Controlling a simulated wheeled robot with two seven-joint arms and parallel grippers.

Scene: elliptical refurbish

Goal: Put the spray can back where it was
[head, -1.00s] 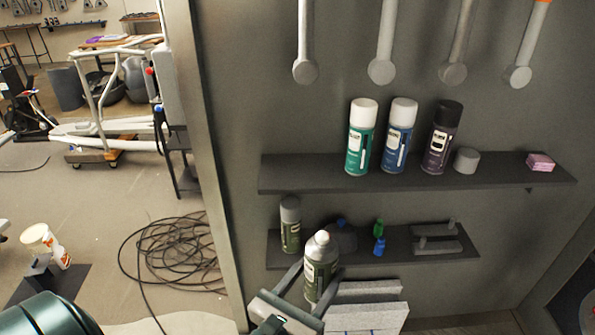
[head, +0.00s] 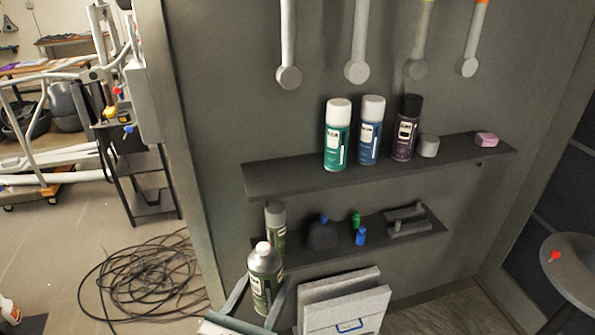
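The spray can (head: 265,280) is olive-green with a pale label and a bare silver-white top. It is upright in the head view's lower middle, in front of the lower shelf's left end. My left gripper (head: 260,299) has one finger on each side of the can and looks shut on it. The can's lower end is partly hidden by the gripper. The upper shelf (head: 275,181) holds a green can (head: 337,135), a blue can (head: 370,130), a dark purple can (head: 405,128) and a grey cap (head: 429,146). My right gripper is not in view.
The lower shelf (head: 310,256) holds another olive can (head: 275,227), a dark lump (head: 322,234), small green and blue items and grey blocks. A pink block (head: 487,139) sits at the upper shelf's right. Grey boxes (head: 345,305) stand below. A round stool (head: 575,265) is right.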

